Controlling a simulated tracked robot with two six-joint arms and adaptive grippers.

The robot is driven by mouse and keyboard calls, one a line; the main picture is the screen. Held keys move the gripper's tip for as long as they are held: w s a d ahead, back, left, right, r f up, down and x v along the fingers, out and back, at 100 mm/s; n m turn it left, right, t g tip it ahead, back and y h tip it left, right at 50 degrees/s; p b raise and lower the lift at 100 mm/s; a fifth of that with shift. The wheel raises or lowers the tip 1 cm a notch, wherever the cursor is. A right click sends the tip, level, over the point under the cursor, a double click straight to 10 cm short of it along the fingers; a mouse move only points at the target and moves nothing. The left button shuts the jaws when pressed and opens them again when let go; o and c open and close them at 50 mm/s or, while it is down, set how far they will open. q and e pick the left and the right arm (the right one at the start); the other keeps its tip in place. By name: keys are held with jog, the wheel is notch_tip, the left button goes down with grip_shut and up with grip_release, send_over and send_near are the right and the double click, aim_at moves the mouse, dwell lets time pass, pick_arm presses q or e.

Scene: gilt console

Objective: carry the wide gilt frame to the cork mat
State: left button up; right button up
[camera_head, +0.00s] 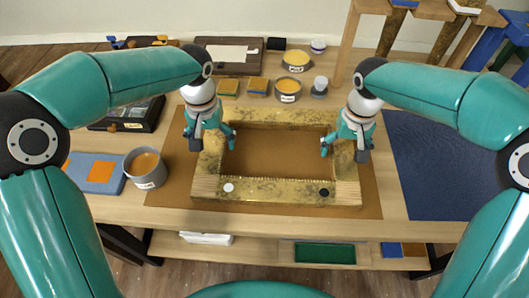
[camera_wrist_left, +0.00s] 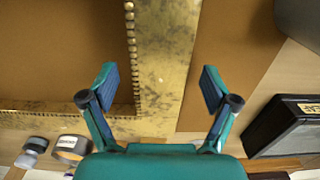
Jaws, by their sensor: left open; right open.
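The wide gilt frame (camera_head: 275,190) lies flat on a brown, cork-coloured mat (camera_head: 372,195), which also shows through its opening. Its near rail carries a white dot and a black dot. My left gripper (camera_head: 211,138) is open at the frame's left rail, one finger on the opening side and one outside. In the left wrist view the open fingers (camera_wrist_left: 160,88) stand either side of the gilt rail (camera_wrist_left: 166,50), with a gap at each side. My right gripper (camera_head: 344,147) is open at the right rail, with its inner finger over the opening. Finger height is unclear.
A grey cup (camera_head: 145,169) and a blue-and-orange block (camera_head: 93,174) stand at the left. A black tray (camera_head: 130,115) lies behind them. Small tins (camera_head: 288,91) and sponge-like blocks stand behind the frame. A dark blue mat (camera_head: 432,170) at the right is bare.

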jog(key=shift+r, duration=0.35)
pick_arm(q)
notch_tip(320, 180, up, 11)
pick_arm(e)
notch_tip(320, 180, up, 11)
jog(key=shift+r, duration=0.15)
pick_arm(q)
jog(key=shift+f, duration=0.1)
dwell(0.5)
